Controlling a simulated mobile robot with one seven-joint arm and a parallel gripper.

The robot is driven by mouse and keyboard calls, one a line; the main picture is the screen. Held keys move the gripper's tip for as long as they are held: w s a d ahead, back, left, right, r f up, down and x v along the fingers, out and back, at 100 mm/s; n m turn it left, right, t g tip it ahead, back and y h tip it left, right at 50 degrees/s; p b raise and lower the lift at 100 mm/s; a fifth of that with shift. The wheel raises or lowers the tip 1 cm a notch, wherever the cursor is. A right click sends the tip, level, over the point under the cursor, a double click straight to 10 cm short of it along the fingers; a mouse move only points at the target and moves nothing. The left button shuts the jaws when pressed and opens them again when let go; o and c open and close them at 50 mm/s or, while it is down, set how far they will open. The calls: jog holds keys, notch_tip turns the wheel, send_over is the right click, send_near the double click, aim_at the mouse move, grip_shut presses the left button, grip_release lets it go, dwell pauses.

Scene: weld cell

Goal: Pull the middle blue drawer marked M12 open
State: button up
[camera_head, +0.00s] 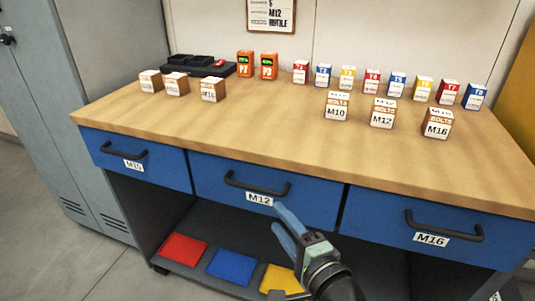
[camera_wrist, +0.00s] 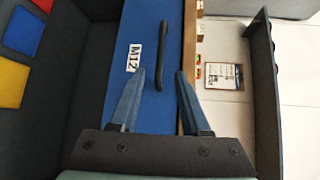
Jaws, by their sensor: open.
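The middle blue drawer (camera_head: 315,205) is shut, its front in line with the drawers beside it. It has a black bar handle (camera_head: 257,189) and a white M12 label (camera_head: 259,199) under it. My gripper (camera_head: 277,217) is open and empty, in front of the drawer, below and right of the label. In the wrist view the drawer front (camera_wrist: 150,20) fills the middle. The handle (camera_wrist: 163,50) runs lengthwise there, its near end showing between the two fingertips (camera_wrist: 160,73). The label (camera_wrist: 131,56) lies left of it. I see no contact with the handle.
Blue drawers marked M10 (camera_head: 135,163) and M16 (camera_head: 460,245) flank it, both shut. The wooden benchtop (camera_head: 270,125) overhangs above and carries several boxes. A lower shelf (camera_head: 197,230) holds red, blue and yellow pads. A grey cabinet (camera_head: 70,110) stands left; floor at front left is clear.

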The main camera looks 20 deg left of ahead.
aim_at(256, 190)
jog(key=b+x, duration=0.2)
jog(key=x, duration=1.1)
jog(key=shift+b, duration=0.35)
grip_shut()
dwell(0.9)
